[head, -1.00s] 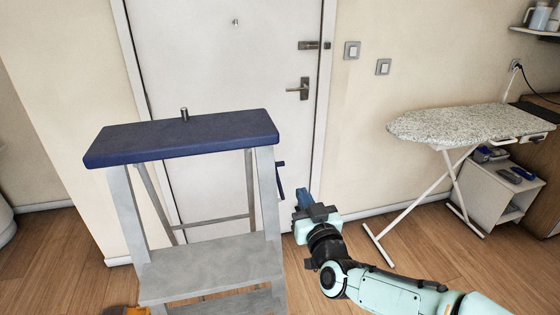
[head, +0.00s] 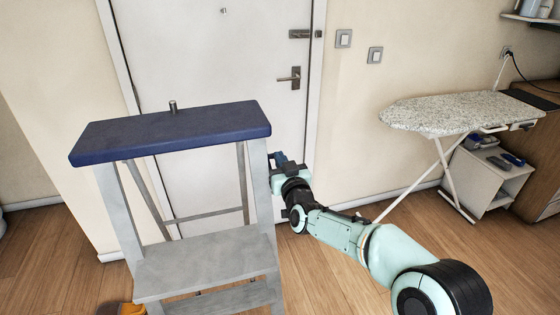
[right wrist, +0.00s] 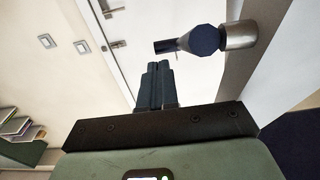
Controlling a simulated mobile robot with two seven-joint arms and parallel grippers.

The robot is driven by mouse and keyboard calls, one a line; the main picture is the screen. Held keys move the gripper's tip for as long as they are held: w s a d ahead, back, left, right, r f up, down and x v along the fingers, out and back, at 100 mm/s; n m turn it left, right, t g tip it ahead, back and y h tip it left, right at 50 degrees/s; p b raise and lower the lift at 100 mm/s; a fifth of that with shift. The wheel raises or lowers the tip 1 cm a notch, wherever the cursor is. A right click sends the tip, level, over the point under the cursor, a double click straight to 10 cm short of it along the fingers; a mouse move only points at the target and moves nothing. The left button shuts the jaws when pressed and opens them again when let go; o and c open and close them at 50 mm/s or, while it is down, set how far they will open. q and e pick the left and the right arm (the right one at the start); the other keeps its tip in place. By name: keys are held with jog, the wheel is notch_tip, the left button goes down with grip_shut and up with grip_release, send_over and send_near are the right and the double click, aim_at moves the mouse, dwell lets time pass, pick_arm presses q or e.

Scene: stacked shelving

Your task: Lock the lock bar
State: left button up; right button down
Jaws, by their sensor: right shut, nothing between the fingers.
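The step stool has grey legs and a dark blue top (head: 170,132). In the right wrist view, a dark blue bar-like part (right wrist: 203,40), which looks like the lock bar, sticks out from a metal hub (right wrist: 238,36) on the stool's grey leg. My right gripper (head: 279,160) is beside the stool's right leg, just below the top. Its fingers (right wrist: 158,68) are shut and empty, pointing towards the bar with a small gap apparent. In the head view the gripper largely covers the bar. My left gripper is not in view.
A white door (head: 205,60) with a handle (head: 291,77) stands behind the stool. An ironing board (head: 455,112) and a low white cabinet (head: 490,180) are at the right. An orange object (head: 132,309) shows at the bottom edge. Wooden floor is open right of my arm.

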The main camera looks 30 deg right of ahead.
jog(key=shift+w+f, duration=0.3)
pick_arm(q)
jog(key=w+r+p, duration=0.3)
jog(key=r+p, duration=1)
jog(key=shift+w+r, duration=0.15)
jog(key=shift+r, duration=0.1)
pick_arm(e)
jog(key=f+g, duration=0.1)
jog(key=g, duration=0.1)
jog(key=w+f+g, duration=0.1)
jog(key=w+f+g+y, duration=0.1)
jog(key=g, duration=0.1)
jog(key=shift+d+f+g, duration=0.15)
jog(key=shift+d+g, duration=0.15)
